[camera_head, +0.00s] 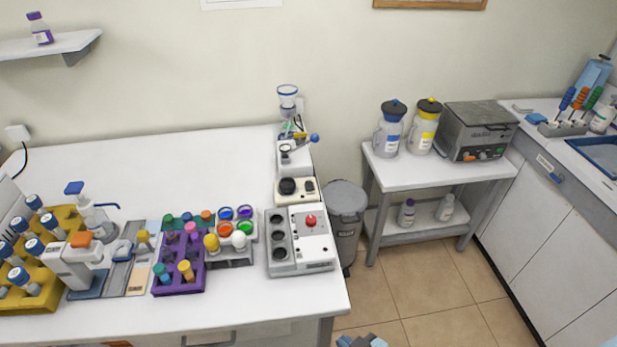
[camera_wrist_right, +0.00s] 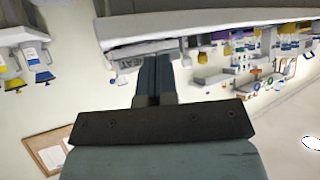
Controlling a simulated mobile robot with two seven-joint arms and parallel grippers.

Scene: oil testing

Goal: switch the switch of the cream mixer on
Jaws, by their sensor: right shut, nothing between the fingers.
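The cream mixer (camera_head: 296,196) is a small cream-coloured unit with a dark round top and a dark knob. It stands near the right edge of the white table (camera_head: 180,326), behind the grey device with a red button. Its switch is too small to make out. Only the tip of my right gripper (camera_head: 360,342) shows at the bottom edge of the head view, right of the table and well apart from the mixer. In the right wrist view its fingers (camera_wrist_right: 153,62) are together and empty. My left gripper is not in view.
A grey device (camera_head: 322,255) with a red button stands in front of the mixer, and a stand with a blue-tipped lever (camera_head: 290,157) behind it. A purple rack (camera_head: 180,285) is left. A bin (camera_head: 346,200) and side table (camera_head: 435,172) stand right. Floor between is clear.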

